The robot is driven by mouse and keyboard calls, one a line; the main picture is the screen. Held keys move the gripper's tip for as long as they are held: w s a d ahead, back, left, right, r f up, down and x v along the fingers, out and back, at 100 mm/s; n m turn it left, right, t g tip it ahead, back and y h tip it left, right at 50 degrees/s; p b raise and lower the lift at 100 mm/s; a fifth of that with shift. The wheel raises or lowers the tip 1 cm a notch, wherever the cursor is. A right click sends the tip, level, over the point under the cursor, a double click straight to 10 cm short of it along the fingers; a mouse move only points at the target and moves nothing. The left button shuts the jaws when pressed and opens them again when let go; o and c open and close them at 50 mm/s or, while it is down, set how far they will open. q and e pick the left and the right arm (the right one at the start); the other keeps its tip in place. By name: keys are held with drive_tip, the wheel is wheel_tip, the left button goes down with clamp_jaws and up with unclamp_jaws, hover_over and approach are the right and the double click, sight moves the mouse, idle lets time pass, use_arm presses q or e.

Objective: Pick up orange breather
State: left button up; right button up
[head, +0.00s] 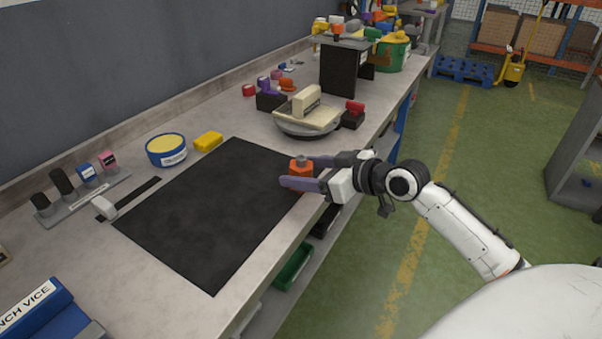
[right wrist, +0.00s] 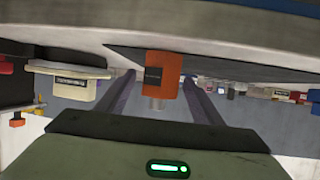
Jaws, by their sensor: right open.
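The orange breather (head: 301,169) stands on the right edge of the black mat (head: 215,205), near the front edge of the bench. My right gripper (head: 297,172) is open and level, with one finger in front of the breather and the other behind it. In the right wrist view, which looks upside down, the orange breather (right wrist: 164,76) shows a dark label and a grey stub. It sits between the two fingers with a gap on each side. The near finger hides part of it in the head view. My left gripper is not in view.
A beige device on a round turntable (head: 300,130) stands behind the gripper, with a red-topped part (head: 354,112) beside it. A yellow block (head: 208,141) and a blue-yellow tin (head: 166,150) lie beyond the mat. Most of the mat is bare.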

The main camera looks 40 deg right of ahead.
drive_tip(key=shift+w+a+f, duration=0.15)
drive_tip(key=shift+w+f, duration=0.05)
drive_tip(key=shift+w, duration=0.25)
drive_tip(key=shift+r, duration=0.1)
drive_tip(key=c, duration=1.2)
